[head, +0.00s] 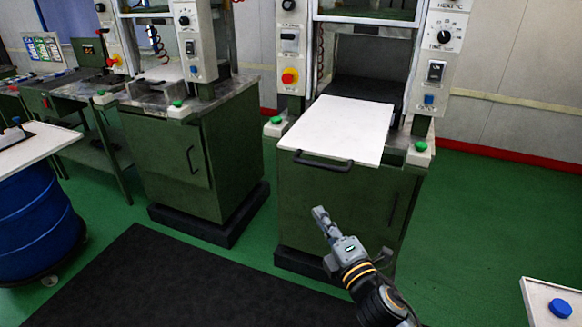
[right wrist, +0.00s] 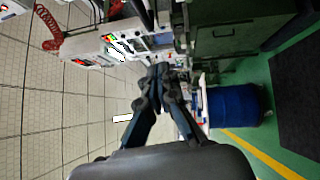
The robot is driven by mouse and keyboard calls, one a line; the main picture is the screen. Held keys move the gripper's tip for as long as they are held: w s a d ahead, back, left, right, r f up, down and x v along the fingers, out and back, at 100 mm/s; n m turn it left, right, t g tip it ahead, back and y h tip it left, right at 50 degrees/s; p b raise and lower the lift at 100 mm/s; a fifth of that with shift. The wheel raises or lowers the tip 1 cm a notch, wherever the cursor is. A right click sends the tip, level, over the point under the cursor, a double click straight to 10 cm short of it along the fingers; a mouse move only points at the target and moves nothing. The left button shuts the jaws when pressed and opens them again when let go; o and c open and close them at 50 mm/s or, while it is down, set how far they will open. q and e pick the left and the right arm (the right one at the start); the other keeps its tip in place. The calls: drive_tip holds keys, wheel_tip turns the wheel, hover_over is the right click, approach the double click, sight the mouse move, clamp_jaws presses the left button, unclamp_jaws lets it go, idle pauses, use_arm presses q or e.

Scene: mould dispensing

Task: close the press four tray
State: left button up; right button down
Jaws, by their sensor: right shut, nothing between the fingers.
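A white tray (head: 340,129) sticks out from the front of the nearer green press (head: 345,200) in the head view. It lies flat and has a black bar handle (head: 322,162) along its front edge. No press number is readable. My right gripper (head: 319,212) is below and in front of the handle, apart from it. Its fingers are together and empty; they also show shut in the right wrist view (right wrist: 158,76). The tray does not show clearly in the right wrist view. My left gripper is out of sight.
A second green press (head: 195,150) stands to the left. Green buttons (head: 421,146) flank the tray. A blue barrel (head: 35,225) stands at far left, and a white surface with a blue knob (head: 560,308) at lower right. The floor before the press is clear, with a dark mat (head: 150,280).

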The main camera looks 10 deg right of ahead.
drive_tip(key=r, duration=0.1)
drive_tip(key=p, duration=0.2)
approach(299, 162)
drive_tip(key=w+a, duration=0.2)
drive_tip(key=a, duration=0.1)
drive_tip(key=shift+w+d+r+p, duration=0.15)
drive_tip(key=shift+w+d, duration=0.15)
drive_tip(key=shift+w, duration=0.25)
drive_tip(key=shift+w+d+p, duration=0.15)
drive_tip(key=shift+w+d, duration=0.15)
drive_tip(key=shift+w, duration=0.25)
drive_tip(key=shift+w+d+r+p, duration=0.15)
drive_tip(key=shift+w+d, duration=0.15)
drive_tip(key=shift+w, duration=0.25)
